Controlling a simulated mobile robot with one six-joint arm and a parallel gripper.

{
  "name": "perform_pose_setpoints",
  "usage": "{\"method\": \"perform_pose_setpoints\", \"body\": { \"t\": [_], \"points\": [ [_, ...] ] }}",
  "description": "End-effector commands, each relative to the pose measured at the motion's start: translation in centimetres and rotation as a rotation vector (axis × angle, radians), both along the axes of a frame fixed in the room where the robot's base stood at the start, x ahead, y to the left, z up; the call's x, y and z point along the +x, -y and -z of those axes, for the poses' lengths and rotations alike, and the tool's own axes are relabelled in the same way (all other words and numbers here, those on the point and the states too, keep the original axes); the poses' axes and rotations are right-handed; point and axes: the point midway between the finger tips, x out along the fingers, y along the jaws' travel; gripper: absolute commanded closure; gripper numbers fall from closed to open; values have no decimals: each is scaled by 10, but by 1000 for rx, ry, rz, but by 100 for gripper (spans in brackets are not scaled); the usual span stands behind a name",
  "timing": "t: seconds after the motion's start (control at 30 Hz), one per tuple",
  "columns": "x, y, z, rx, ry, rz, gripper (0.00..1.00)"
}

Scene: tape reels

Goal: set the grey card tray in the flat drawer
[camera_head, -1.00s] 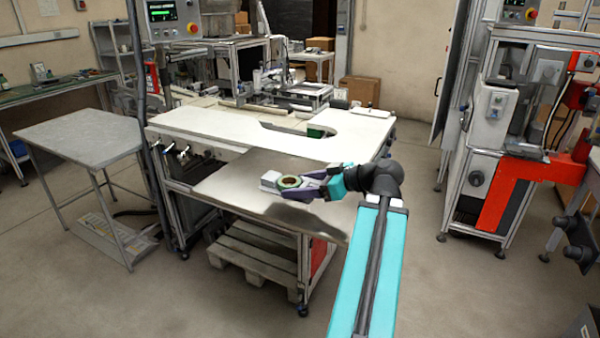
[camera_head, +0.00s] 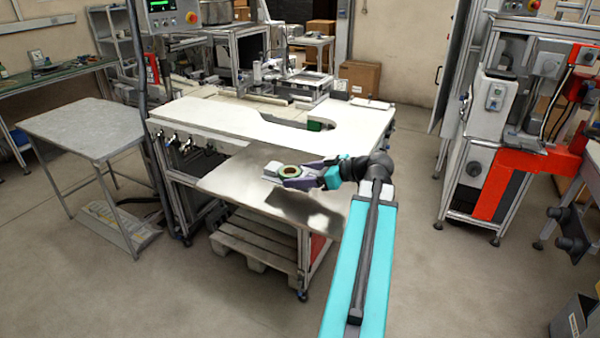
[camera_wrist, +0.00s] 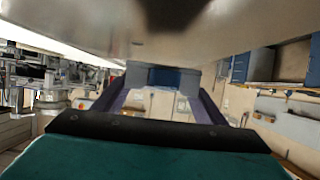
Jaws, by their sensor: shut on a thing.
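The grey card tray (camera_head: 271,168) shows in the head view as a small pale block at the fingertips. I cannot tell whether the reel rests on the tray. My gripper (camera_head: 281,174) reaches in from the right, its purple fingers closed about the tray. In the wrist view a grey-blue piece (camera_wrist: 165,76) sits between the fingers. The flat drawer (camera_head: 232,185) appears as a bare metal sheet below the white worktop. It fills the top of the wrist view. Any gap beneath the tray is unclear.
The white worktop (camera_head: 215,119) with a round cut-out stands behind and above the drawer. A wooden pallet (camera_head: 250,240) lies beneath. A grey side table (camera_head: 80,126) stands at left and an orange-red machine (camera_head: 505,185) at right. The floor between is clear.

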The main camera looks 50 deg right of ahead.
Motion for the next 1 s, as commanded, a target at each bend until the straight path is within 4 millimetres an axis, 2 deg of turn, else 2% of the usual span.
{"method": "perform_pose_setpoints", "body": {
  "t": [0.5,1.0],
  "points": [
    [40,45,4,2,0,-1,62],
    [46,50,6,0,0,0,62]
  ]
}}
